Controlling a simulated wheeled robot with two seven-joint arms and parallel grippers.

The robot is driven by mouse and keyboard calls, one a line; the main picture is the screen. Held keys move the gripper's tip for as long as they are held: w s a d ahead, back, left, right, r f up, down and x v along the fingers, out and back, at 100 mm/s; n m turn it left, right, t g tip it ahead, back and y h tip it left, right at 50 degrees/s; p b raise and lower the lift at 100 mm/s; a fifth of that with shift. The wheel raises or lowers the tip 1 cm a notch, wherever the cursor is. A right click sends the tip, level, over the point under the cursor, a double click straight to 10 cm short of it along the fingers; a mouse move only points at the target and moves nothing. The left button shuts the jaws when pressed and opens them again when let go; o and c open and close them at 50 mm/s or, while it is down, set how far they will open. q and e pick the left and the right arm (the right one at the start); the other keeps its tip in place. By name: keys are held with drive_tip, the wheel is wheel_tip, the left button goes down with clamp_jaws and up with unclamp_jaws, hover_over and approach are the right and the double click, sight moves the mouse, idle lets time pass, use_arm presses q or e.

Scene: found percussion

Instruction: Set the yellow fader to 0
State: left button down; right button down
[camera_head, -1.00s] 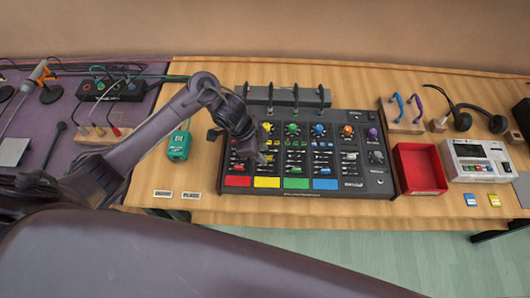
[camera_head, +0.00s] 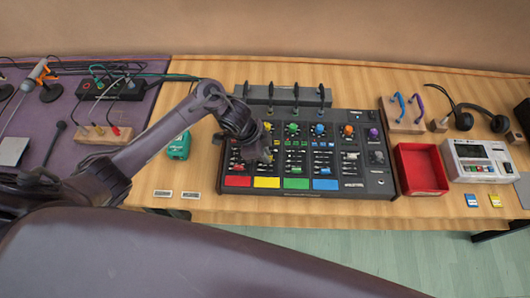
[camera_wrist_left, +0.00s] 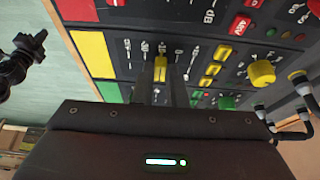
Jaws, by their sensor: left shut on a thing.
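The mixer (camera_head: 345,185) is a dark panel with red, yellow, green and blue pads along its near edge. Its yellow fader cap (camera_wrist_left: 160,68) shows in the left wrist view, in line with the yellow pad (camera_wrist_left: 93,52), between printed scale marks. My left gripper (camera_wrist_left: 162,80) is shut on that cap, with a finger on each side. In the head view my left gripper (camera_head: 265,155) is over the yellow column and hides the fader. A dark jointed part, seemingly my right gripper (camera_wrist_left: 25,55), shows at the left edge of the wrist view; its jaws are unclear.
Upright black cables stand in a grey block (camera_head: 285,96) behind the mixer. A red tray (camera_head: 421,168) is close to its right, and a teal box (camera_head: 179,146) lies to its left under my arm. A yellow knob (camera_wrist_left: 262,73) is beyond the fader.

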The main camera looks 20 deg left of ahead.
use_arm(q)
drive_tip(key=shift+w+a+r, duration=0.1)
drive_tip(key=shift+w+r, duration=0.1)
drive_tip(key=shift+w, duration=0.2)
drive_tip(key=shift+w+a+p, duration=0.1)
drive_tip(key=shift+w+p, duration=0.25)
drive_tip(key=shift+w, duration=0.05)
drive_tip(key=shift+w+a+f, duration=0.1)
drive_tip(key=shift+w+f, duration=0.15)
drive_tip(key=shift+w, duration=0.05)
drive_tip(key=c, duration=1.5)
unclamp_jaws()
drive_tip(key=shift+s+r, duration=0.15)
drive_tip(key=shift+s, duration=0.2)
drive_tip(key=shift+o, duration=0.2)
drive_tip(key=shift+w, duration=0.15)
drive_tip(key=v, duration=0.7)
drive_tip(key=shift+r, duration=0.3)
drive_tip(key=shift+a, duration=0.1)
